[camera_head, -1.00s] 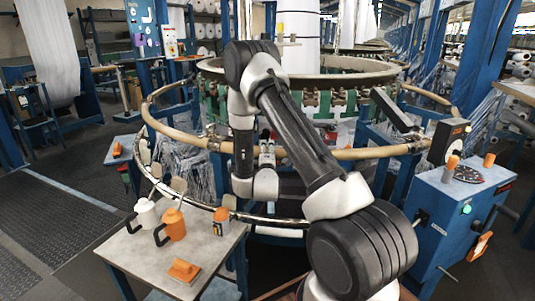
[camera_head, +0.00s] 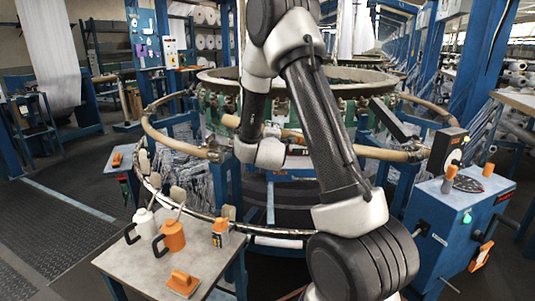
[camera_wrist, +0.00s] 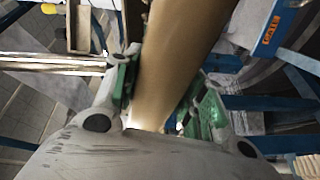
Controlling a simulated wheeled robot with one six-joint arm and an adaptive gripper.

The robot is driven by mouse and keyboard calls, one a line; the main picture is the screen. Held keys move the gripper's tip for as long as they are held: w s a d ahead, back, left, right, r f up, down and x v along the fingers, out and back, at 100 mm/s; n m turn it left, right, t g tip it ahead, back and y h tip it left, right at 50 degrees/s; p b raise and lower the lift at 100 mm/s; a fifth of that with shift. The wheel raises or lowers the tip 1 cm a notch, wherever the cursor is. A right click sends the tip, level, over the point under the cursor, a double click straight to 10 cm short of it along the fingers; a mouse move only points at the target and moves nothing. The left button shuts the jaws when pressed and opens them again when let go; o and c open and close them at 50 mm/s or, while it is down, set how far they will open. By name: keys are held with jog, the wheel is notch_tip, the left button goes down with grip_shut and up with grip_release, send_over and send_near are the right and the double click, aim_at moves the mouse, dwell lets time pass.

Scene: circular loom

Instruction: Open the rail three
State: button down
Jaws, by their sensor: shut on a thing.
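The tan tubular rail section (camera_head: 231,121) at the front of the loom shows behind my arm. Its left end stands up and clear of the bracket on the fixed left rail (camera_head: 180,146). My gripper (camera_wrist: 165,95) is closed around the rail section, which fills the wrist view (camera_wrist: 180,50) between two green-padded fingers. In the head view my wrist and arm hide most of the gripper and the middle of the section. The fixed right rail (camera_head: 385,154) continues beyond my arm; the section's right joint is partly hidden.
A side table (camera_head: 120,262) at the lower left carries a white jug (camera_head: 143,225), an orange jug (camera_head: 172,236) and an orange tool (camera_head: 183,283). A blue control cabinet (camera_head: 440,225) stands at the right. A shiny lower ring (camera_head: 270,231) runs round the loom. The left floor is clear.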

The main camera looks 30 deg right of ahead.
jog(key=s+d+r+m, duration=0.15)
jog(key=d+r, duration=0.35)
jog(key=r, duration=0.5)
jog(key=d+r+m, duration=0.2)
jog(key=d+r, duration=0.2)
jog(key=r, duration=0.7)
jog(key=s+d+r+m+y, duration=0.1)
jog(key=d+r+m, duration=0.1)
jog(key=d+r, duration=0.7)
jog(key=s+d+r+m+g+y, duration=0.1)
jog(key=s+d+r+m+y, duration=0.1)
jog(key=d+r, duration=0.7)
jog(key=shift+d+r, duration=0.2)
jog(key=shift+d, duration=1.05)
jog(key=c, duration=1)
grip_release()
jog(key=shift+o, duration=0.9)
jog(key=shift+s, duration=0.15)
